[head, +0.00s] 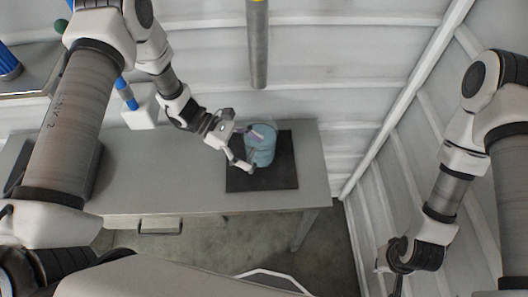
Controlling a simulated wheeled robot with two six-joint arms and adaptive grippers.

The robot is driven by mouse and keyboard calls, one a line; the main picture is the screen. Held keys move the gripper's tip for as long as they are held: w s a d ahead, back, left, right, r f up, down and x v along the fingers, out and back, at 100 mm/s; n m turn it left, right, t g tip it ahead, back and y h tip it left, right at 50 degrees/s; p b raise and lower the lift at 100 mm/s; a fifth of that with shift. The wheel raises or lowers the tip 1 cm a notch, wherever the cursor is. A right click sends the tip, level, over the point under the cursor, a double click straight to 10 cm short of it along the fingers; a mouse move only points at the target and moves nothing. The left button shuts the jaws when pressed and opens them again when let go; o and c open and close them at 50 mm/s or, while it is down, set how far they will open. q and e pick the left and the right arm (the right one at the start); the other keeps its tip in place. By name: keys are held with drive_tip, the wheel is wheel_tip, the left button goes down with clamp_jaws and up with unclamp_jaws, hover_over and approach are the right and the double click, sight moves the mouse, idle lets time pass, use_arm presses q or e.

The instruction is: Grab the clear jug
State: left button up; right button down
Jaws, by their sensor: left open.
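The clear jug (262,150) is a bluish see-through vessel. It stands upright on a black mat (262,181) at the right part of the grey table. My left gripper (250,150) is open at the jug's left side, with its fingers close to the jug. I cannot tell whether they touch it. Part of the jug's left side is hidden by the fingers. My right gripper (392,285) hangs low at the lower right, away from the table, and its fingertips are cut off or too dark to make out.
The grey table (180,180) is mostly bare left of the mat. A white block with a blue part (140,117) is at its back edge. A grey vertical pipe (258,50) hangs above the back of the table. White ribbed walls stand behind and to the right.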

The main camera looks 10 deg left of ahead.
use_arm(q)
drive_tip(key=shift+w+d, duration=0.15)
clamp_jaws()
